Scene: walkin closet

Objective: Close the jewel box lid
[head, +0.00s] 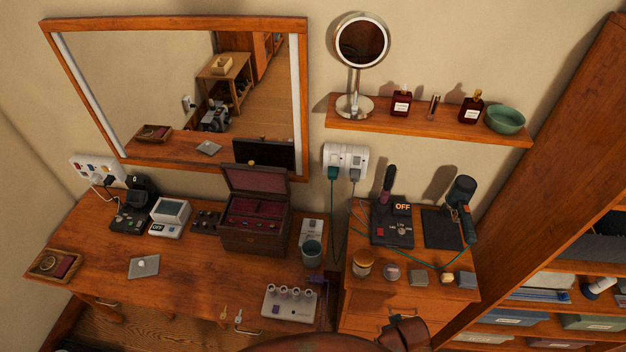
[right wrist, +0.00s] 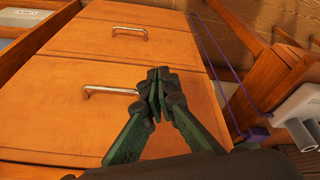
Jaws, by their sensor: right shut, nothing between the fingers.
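The dark wooden jewel box (head: 252,238) stands on the dressing table near the wall, below the mirror's right side. Its lid (head: 255,182) is open, raised and leaning back towards the mirror, with a dark red lining. The red-lined tray inside shows small items. In the right wrist view my right gripper (right wrist: 157,95) is shut and empty, in front of drawer fronts, away from the jewel box. In the head view its fingers are not seen. My left gripper is not in view.
The dressing table (head: 95,255) also holds a cup (head: 312,253) right of the box and a white device with several rollers (head: 290,302) in front. A side cabinet (head: 375,300) stands to the right, its drawer handle (right wrist: 108,92) close to my right gripper. A shelf (head: 430,121) hangs above.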

